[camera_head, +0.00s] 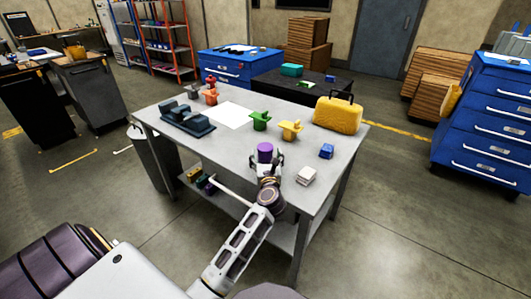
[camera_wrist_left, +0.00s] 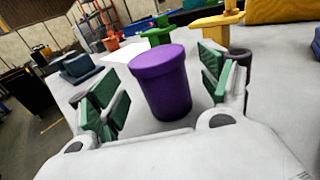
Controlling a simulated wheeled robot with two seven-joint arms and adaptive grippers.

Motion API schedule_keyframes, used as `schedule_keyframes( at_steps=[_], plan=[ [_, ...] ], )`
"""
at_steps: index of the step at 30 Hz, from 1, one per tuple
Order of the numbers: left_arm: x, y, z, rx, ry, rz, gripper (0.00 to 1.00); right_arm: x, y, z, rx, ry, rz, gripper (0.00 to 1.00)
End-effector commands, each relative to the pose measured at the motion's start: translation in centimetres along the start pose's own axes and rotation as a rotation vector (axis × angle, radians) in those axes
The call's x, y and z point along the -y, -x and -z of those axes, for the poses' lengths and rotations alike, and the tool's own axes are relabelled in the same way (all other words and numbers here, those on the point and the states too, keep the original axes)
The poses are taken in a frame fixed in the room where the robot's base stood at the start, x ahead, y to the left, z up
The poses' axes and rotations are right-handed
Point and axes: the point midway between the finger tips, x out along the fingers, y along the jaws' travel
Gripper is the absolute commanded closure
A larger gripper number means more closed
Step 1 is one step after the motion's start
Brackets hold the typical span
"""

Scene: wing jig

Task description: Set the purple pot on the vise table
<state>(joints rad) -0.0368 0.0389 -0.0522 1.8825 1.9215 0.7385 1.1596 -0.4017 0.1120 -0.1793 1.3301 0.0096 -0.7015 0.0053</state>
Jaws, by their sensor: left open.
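The purple pot (camera_head: 265,151) stands upright near the front edge of the grey table (camera_head: 215,150). In the left wrist view the pot (camera_wrist_left: 162,80) is between the green-padded fingers of my left gripper (camera_wrist_left: 165,95), with a gap visible on each side. In the head view my left gripper (camera_head: 266,162) reaches over the table's front edge, fingers apart, and hides the pot's lower part. A dark blue-grey vise-like piece (camera_head: 187,120) lies at the table's left end. My right gripper is not in view.
Green (camera_head: 261,120) and yellow (camera_head: 290,130) pieces stand behind the pot. A yellow case (camera_head: 338,115) stands at the back right. A blue block (camera_head: 326,151) and a pale block (camera_head: 306,176) lie right of the gripper. A white sheet (camera_head: 230,115) lies at the back; the table's front left is clear.

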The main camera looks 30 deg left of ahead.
Motion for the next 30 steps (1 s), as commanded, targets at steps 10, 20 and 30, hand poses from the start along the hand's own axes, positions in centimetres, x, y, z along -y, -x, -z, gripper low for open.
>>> schedule_keyframes(
  at_steps=[10, 20, 30],
  plan=[
    [0.0, 3.8, 0.1, -0.002, 0.001, -0.001, 0.22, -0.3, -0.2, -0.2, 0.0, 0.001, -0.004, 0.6],
    [0.0, 7.2, 0.1, -0.002, 0.001, 0.0, 0.22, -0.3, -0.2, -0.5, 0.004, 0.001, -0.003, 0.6],
    [0.0, 8.6, 0.0, 0.0, 0.001, -0.001, 0.22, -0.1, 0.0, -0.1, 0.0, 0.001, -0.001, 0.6]
  ],
)
